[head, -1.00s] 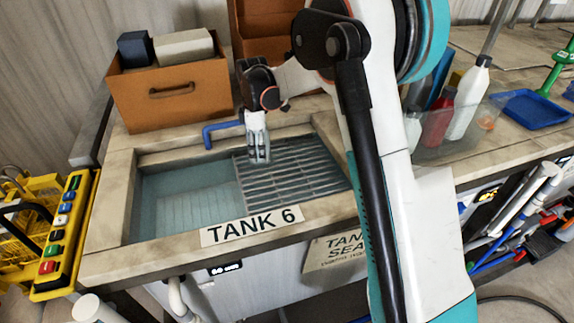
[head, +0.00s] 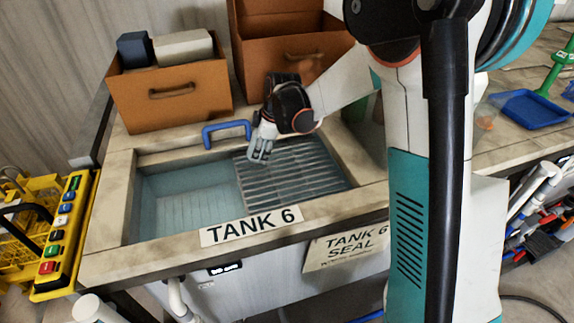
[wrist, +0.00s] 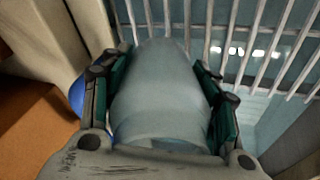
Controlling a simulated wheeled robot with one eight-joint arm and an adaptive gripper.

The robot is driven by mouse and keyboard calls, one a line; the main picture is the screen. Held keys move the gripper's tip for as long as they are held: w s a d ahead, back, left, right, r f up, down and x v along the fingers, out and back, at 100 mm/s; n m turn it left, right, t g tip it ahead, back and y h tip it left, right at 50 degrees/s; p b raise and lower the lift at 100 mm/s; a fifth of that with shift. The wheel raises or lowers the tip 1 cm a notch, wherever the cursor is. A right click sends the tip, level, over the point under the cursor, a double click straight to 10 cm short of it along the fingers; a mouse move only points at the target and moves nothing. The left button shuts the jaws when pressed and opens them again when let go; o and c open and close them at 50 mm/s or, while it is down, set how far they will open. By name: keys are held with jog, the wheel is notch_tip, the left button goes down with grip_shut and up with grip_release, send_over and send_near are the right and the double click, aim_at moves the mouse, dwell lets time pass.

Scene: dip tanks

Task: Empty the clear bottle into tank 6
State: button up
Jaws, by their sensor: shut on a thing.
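Tank 6 (head: 118,195) is a sunken basin in the worktop, with pale blue liquid on the left and a metal slatted rack (head: 300,172) on the right. A "TANK 6" label is on its front rim. My gripper (head: 261,153) is over the tank near its back edge, above the left part of the rack, and leans down and to the left. In the wrist view, its green-padded fingers are shut on both sides of the clear bottle (wrist: 160,95), which looks pale and translucent. In the head view the bottle is hard to make out. Its mouth and contents cannot be told.
A blue U-shaped handle (head: 227,132) stands at the tank's back rim, close left of my gripper. Orange-brown boxes (head: 170,100) stand behind the tank. A yellow button panel (head: 60,235) is at the left. A blue tray (head: 533,108) lies at the right.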

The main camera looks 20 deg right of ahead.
jog(key=shift+s+d+f+t+y+b, duration=0.15)
jog(key=shift+s+f+t+y+b, duration=0.15)
jog(key=shift+t+b, duration=0.3)
jog(key=shift+s+d+f+t+y+b, duration=0.15)
jog(key=shift+f+t+y+b, duration=0.25)
jog(key=shift+t+b, duration=0.15)
jog(key=shift+r+t+y, duration=0.4)
jog(key=shift+r+t, duration=0.2)
jog(key=shift+t, duration=0.05)
jog(key=shift+w+a+t+y+b, duration=0.15)
jog(key=shift+w+t+y+b, duration=0.2)
jog(key=shift+t+b, duration=0.45)
jog(key=shift+f, duration=0.1)
jog(key=shift+a+r+t+y+b, duration=0.1)
jog(key=shift+r+t+y+b, duration=0.55)
jog(key=shift+t, duration=0.25)
jog(key=shift+w+r+t+y+b, duration=0.1)
jog(key=shift+r+t+y+b, duration=0.45)
jog(key=shift+b, duration=0.6)
jog(key=shift+s+d+r+t+y+b, duration=0.25)
jog(key=shift+s+r+t+b, duration=0.25)
jog(key=shift+r+t+b, duration=0.45)
jog(key=shift+s+r+t+y+b, duration=0.1)
jog(key=shift+r+t+y+b, duration=0.45)
jog(key=shift+b, duration=0.7)
jog(key=shift+f, duration=0.1)
